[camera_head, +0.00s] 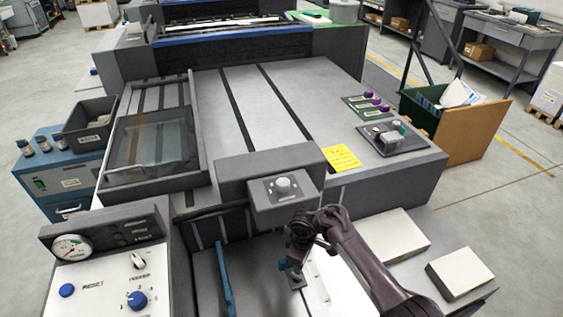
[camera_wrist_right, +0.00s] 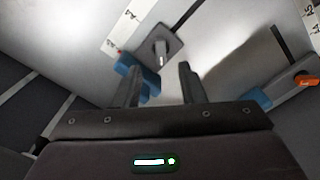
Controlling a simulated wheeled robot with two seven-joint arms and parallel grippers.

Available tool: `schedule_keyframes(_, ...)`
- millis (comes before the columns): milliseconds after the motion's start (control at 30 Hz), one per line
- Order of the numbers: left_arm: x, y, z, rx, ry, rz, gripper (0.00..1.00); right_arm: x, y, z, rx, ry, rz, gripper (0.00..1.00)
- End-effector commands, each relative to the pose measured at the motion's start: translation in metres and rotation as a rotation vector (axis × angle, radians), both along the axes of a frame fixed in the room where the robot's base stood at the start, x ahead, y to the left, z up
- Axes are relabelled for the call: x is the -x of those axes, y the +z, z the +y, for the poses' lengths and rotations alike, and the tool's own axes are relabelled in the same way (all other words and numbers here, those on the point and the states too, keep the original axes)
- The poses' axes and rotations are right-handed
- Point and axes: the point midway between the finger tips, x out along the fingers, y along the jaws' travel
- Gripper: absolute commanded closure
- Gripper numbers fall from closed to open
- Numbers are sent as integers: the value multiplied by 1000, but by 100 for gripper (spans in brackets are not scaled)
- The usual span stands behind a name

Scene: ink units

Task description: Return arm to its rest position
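My right arm (camera_head: 355,255) comes in from the lower right in the head view. Its gripper (camera_head: 298,248) is low over the pale panel in front of the machine; its fingers are hard to make out there. Just beyond the fingertips is a small grey square plate with a knob (camera_wrist_right: 160,47). A blue part (camera_wrist_right: 138,72) shows beside the left finger; I cannot tell whether they touch. My left arm and gripper are not in view.
A grey control box with a knob (camera_head: 282,186) stands just behind the right gripper. A blue upright bar (camera_head: 224,278) is left of it. A control panel with a gauge (camera_head: 72,247) stands at lower left. Pale blocks (camera_head: 460,272) lie to the right, beside the arm.

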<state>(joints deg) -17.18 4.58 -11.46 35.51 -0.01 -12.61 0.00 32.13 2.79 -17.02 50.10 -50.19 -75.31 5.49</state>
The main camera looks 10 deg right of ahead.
Motion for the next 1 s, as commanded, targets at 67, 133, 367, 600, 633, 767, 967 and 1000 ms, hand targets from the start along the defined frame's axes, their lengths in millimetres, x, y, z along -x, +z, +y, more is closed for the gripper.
schedule_keyframes(67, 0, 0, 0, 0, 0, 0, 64, 0, 0, 0, 0, -1, -1, 64)
schedule_keyframes(133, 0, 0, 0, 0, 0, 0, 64, 2, -1, 0, -1, -9, -6, 64)
schedule_keyframes(367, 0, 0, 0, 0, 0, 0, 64, 30, -1, 0, -15, -126, -78, 64)
schedule_keyframes(600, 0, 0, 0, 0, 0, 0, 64, 85, 29, -15, -45, -343, -170, 64)
schedule_keyframes(633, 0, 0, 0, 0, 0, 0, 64, 93, 34, -18, -49, -372, -180, 64)
schedule_keyframes(767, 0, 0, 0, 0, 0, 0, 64, 129, 63, -34, -69, -497, -215, 64)
schedule_keyframes(967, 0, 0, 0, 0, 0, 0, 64, 170, 103, -51, -97, -633, -249, 64)
schedule_keyframes(1000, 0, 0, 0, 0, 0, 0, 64, 176, 110, -54, -102, -653, -255, 64)
